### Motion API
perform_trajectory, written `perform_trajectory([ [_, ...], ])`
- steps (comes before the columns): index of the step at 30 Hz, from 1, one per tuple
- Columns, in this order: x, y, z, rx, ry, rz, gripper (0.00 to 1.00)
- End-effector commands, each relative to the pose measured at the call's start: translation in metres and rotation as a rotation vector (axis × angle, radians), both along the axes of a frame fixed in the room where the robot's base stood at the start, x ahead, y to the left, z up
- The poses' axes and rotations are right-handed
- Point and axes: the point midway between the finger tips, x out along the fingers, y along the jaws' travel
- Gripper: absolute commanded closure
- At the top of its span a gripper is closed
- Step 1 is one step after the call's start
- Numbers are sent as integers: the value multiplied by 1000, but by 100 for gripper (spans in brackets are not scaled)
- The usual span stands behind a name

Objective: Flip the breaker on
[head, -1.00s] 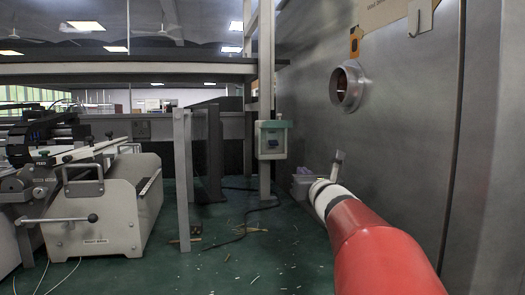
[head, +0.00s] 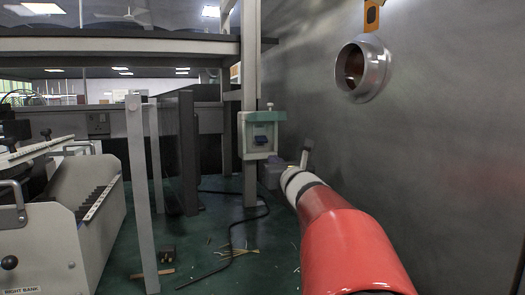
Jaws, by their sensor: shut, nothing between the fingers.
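The breaker box (head: 246,150) is a pale box with a green top, fixed to an upright post ahead, a little left of my arm. A small dark blue switch (head: 261,140) shows in its front opening; whether it is up or down is too small to tell.
A grey metal wall with a round port (head: 363,68) runs along the right. A large pale machine (head: 75,230) stands at the left, with an upright post (head: 141,190) beside it. Scraps and a black cable (head: 232,236) lie on the green floor.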

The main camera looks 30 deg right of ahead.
Motion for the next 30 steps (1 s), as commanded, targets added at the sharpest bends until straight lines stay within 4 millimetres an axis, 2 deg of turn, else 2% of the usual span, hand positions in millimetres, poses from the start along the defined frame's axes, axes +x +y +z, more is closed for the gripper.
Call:
perform_trajectory([
  [5,11,-3,3,2,0,0,100],
  [18,82,-21,14,1,2,0,100],
  [24,95,-25,16,1,0,0,100],
  [30,96,-25,15,1,0,0,100],
])
